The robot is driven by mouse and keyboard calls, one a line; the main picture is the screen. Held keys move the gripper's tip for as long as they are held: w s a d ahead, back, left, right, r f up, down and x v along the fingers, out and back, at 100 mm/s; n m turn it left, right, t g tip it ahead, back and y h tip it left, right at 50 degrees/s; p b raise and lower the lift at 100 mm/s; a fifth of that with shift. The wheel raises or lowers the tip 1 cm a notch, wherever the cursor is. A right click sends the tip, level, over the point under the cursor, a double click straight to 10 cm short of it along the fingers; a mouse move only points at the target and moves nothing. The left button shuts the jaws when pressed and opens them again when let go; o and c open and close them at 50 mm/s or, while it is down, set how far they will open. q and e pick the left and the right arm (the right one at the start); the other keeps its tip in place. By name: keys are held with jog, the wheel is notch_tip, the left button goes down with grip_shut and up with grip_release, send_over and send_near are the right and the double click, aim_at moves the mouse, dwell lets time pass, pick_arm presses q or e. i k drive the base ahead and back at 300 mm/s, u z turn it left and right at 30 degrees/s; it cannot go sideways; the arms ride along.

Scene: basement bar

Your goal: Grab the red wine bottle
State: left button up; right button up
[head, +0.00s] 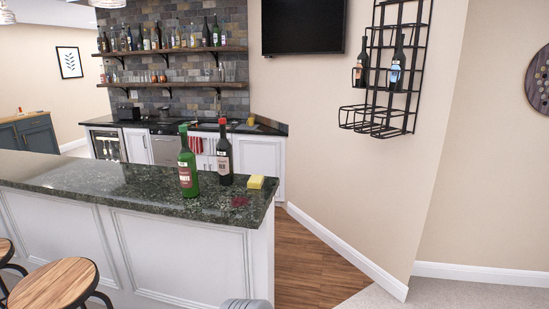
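Two bottles stand upright near the right end of the dark stone bar counter (110,189). The two stand close together. Neither of my grippers shows in the head view. A small grey rounded part at the bottom edge may be mine.
Wooden stools (60,286) stand at the front left. A black wall rack (386,75) holds two more bottles. The wooden floor (310,265) right of the bar is clear.

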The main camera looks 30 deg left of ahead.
aim_at(224, 148)
jog(key=i, duration=2.6)
jog(key=u, duration=2.8)
